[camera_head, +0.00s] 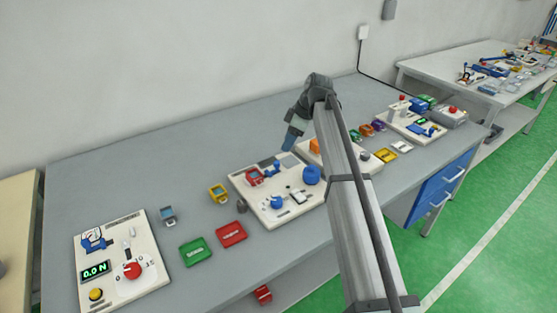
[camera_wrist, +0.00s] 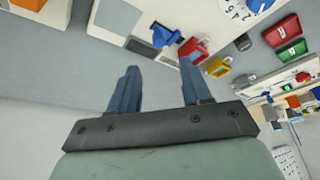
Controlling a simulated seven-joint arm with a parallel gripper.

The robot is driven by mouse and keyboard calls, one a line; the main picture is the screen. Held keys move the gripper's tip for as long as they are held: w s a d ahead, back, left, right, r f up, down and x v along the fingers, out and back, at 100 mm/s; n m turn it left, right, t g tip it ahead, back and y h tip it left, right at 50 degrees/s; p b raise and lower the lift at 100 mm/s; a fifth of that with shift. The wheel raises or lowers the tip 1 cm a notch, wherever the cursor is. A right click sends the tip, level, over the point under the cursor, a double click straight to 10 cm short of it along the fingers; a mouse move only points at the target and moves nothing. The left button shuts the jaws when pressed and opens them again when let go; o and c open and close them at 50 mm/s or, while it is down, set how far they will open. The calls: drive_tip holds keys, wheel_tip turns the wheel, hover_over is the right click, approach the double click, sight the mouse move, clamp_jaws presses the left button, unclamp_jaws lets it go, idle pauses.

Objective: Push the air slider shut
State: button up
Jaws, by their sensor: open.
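The middle white panel (camera_head: 255,198) lies on the grey bench and carries several controls. A blue part (camera_head: 272,169) near its back edge, beside a red square piece (camera_head: 254,177), may be the air slider; I cannot tell for sure, nor whether it is open or shut. The blue part also shows in the wrist view (camera_wrist: 165,37), beyond my fingers and next to the red piece (camera_wrist: 193,50). My gripper (camera_head: 289,138) is above the back edge of this panel. In the wrist view my gripper (camera_wrist: 158,80) has its two blue fingers apart with nothing between them.
Green (camera_head: 195,251) and red (camera_head: 231,234) trays and a yellow piece (camera_head: 218,193) lie to the left. A panel with a display (camera_head: 150,245) is further left. The bench behind is clear.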

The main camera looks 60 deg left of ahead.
sight(277, 162)
drive_tip(key=x, duration=0.9)
drive_tip(key=shift+f, duration=0.3)
drive_tip(key=shift+c, duration=0.4)
clamp_jaws()
